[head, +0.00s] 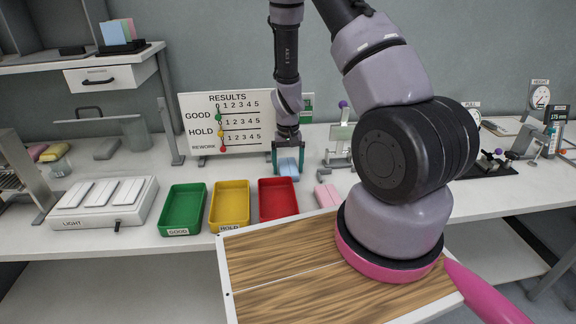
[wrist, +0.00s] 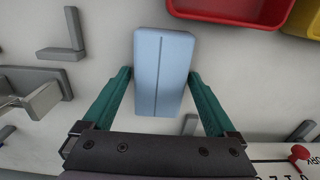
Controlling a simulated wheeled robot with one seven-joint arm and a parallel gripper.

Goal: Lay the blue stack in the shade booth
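The blue stack (head: 288,168) is a pale blue block with a lengthwise seam, on the white bench behind the red tray. It also shows in the wrist view (wrist: 160,75). My gripper (head: 287,160) points down over it. In the wrist view the teal fingers of my gripper (wrist: 160,75) are apart, one on each side of the stack's near part, with narrow gaps visible. I cannot tell its height above the bench. A grey-walled open structure (head: 40,25) at the upper left looks like the shade booth; it is partly cut off and unlabelled.
Green (head: 182,208), yellow (head: 229,204) and red (head: 278,198) trays line the bench front. A pink stack (head: 328,195) lies right of the red tray. The results board (head: 232,122) stands behind. A light box (head: 105,200) and clear panel (head: 105,130) are left.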

